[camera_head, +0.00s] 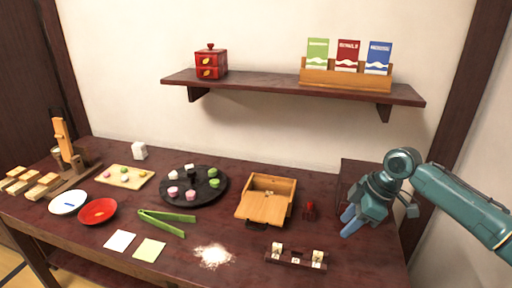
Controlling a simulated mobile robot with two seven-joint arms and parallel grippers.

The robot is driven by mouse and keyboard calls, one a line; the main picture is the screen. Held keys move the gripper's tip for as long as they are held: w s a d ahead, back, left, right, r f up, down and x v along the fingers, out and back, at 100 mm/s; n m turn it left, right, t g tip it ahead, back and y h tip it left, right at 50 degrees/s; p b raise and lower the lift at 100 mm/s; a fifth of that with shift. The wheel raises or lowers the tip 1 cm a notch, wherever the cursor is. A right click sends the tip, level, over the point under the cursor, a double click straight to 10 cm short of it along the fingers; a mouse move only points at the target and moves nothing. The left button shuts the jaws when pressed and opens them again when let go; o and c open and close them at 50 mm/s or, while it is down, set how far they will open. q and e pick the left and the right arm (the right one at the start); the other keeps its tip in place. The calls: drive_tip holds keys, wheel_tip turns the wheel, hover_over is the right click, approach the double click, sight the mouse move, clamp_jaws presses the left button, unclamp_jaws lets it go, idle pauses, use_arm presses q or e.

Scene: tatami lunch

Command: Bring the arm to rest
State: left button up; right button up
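My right arm (465,205) comes in from the right edge, teal in colour. Its gripper (350,222) hangs above the right end of the dark red table (225,270), pointing down and to the left. The blue fingers are small and partly overlap, so I cannot tell how far apart they are. I see nothing clearly held between them. My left gripper is not in view.
Green tongs (163,224), a black round tray (222,198) and white powder (213,255) lie further left. A shelf (290,87) hangs above.

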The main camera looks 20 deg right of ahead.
drive_tip(key=s+a+f+p, duration=0.1)
drive_tip(key=a+f, duration=0.2)
drive_tip(key=a, duration=0.1)
drive_tip(key=s+a+f+m+t+p, duration=0.1)
drive_tip(key=a+f, duration=0.3)
drive_tip(key=s+a+f+m+t+p, duration=0.1)
drive_tip(key=a+f, duration=0.2)
drive_tip(key=f, duration=0.1)
drive_tip(key=shift+s+a+f+y, duration=0.2)
drive_tip(key=shift+s+a+y, duration=0.05)
drive_tip(key=shift+a+y, duration=0.15)
use_arm(q)
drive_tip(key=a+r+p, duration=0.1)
drive_tip(key=p, duration=0.1)
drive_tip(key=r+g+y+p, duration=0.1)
drive_tip(key=p, duration=0.1)
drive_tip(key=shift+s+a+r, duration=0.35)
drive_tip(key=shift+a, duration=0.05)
use_arm(e)
drive_tip(key=s+a+m+t+h, duration=0.1)
drive_tip(key=s+a+m+t, duration=0.5)
drive_tip(key=s+a, duration=0.3)
drive_tip(key=s, duration=0.4)
drive_tip(key=shift+r+m, duration=0.25)
drive_tip(key=shift+m, duration=0.05)
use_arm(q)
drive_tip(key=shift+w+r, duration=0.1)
use_arm(e)
drive_tip(key=shift+a, duration=0.1)
